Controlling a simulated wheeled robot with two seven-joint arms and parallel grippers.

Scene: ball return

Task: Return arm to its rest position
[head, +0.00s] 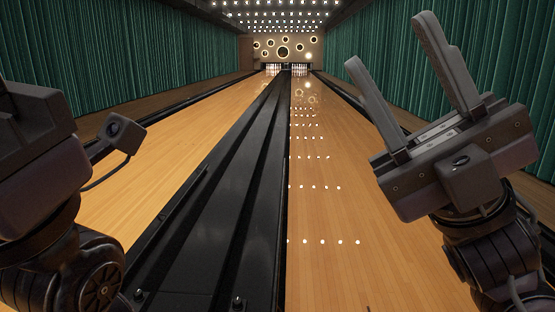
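My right gripper (402,72) is raised at the right of the head view, over the right lane. Its two grey fingers point up and stand apart, with nothing between them. My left arm shows at the left edge, with its wrist and a small camera on a bracket. The fingers of my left gripper are outside the picture, so its opening does not show. No ball is visible in this view.
Two wooden lanes, left (150,165) and right (335,200), run away from me. A black divider with channels (225,200) lies between them. White pins (299,69) stand at the far end. Green curtains (130,50) line both sides. The lane surfaces look clear.

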